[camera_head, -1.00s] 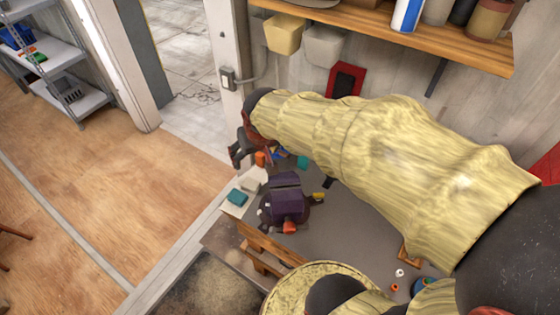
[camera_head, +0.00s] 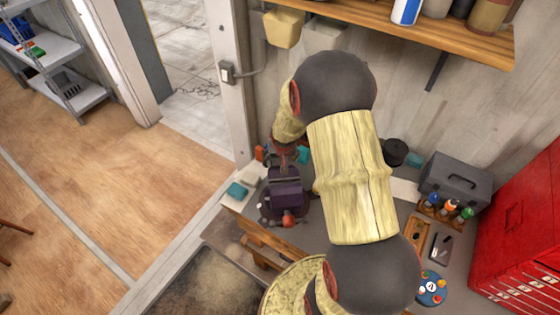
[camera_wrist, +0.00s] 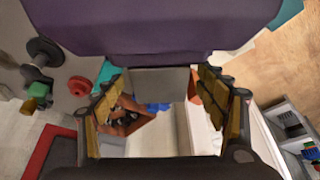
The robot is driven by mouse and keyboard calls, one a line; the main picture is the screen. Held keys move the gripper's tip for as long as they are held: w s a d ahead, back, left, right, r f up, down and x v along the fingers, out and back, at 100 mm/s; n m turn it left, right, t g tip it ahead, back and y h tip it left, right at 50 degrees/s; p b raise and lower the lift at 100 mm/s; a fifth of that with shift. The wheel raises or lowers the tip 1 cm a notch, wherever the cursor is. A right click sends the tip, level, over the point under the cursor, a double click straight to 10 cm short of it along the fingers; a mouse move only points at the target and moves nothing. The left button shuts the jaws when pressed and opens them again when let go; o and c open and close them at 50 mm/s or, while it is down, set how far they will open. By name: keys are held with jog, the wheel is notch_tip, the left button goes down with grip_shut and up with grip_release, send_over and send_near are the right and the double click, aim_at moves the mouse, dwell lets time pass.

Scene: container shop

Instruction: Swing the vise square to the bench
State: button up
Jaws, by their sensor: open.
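The purple vise (camera_head: 286,194) stands on a round base near the left end of the grey bench (camera_head: 309,234). Its jaws look slightly turned, but I cannot tell the exact angle to the bench edge. My gripper (camera_head: 284,154) is just behind the vise, partly hidden by my arm. In the wrist view, the vise's purple body (camera_wrist: 150,30) fills the top. My open fingers (camera_wrist: 160,90) stand on either side of a grey block that projects from under the purple body. I cannot tell whether they touch it.
A wooden rail (camera_head: 255,237) stands at the front. A grey toolbox (camera_head: 456,182), bottle rack (camera_head: 445,212) and red cabinet (camera_head: 520,230) occupy the right. A shelf (camera_head: 430,32) hangs above.

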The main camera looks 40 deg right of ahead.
jog(key=shift+x, duration=1)
jog(key=shift+c, duration=1.3)
jog(key=c, duration=1.4)
jog(key=shift+d+b, duration=0.1)
jog(key=shift+b, duration=0.5)
